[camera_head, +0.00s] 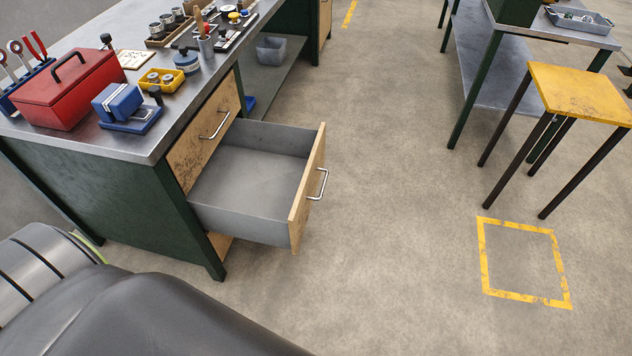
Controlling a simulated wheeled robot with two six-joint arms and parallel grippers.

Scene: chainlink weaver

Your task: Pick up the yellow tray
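A small yellow tray (174,88) sits on the metal bench top, between the blue block on its blue stand and the back tool rows. It holds a few round metal parts. It stands to the right of the red toolbox (70,88). Neither of my grippers shows in the head view. Only a dark, smooth, rounded surface fills the lower left corner, likely part of my own body.
A drawer (250,170) hangs open and empty from the green workbench, jutting into the aisle. A blue block (118,101) stands close to the tray's left. A yellow-topped stool (578,92) and second bench are at right. The middle floor is clear.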

